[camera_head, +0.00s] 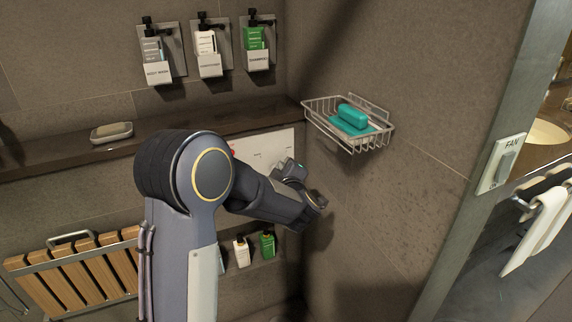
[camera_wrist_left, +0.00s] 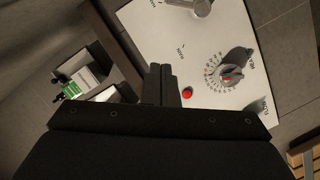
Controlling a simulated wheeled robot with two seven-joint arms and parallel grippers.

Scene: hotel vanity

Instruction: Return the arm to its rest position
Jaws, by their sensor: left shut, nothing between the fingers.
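My left arm rises from the bottom of the head view, bends at the elbow and reaches right. My left gripper (camera_head: 316,203) is at its end, in front of the tiled wall, below the wire basket. In the left wrist view my left gripper (camera_wrist_left: 161,84) is shut with its fingers together and nothing between them. Behind it is a white control panel (camera_wrist_left: 215,50) with a dial (camera_wrist_left: 231,75) and a red button (camera_wrist_left: 187,92). The panel also shows in the head view (camera_head: 268,148), partly hidden by my arm. My right gripper is in neither view.
A wire basket (camera_head: 348,141) holding a teal soap bar (camera_head: 352,115) juts from the right wall. Several dispensers hang above a dark ledge (camera_head: 75,150) with a soap dish (camera_head: 111,131). A slatted wooden seat (camera_head: 85,275) is at lower left. Small bottles (camera_head: 267,245) stand below my forearm.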

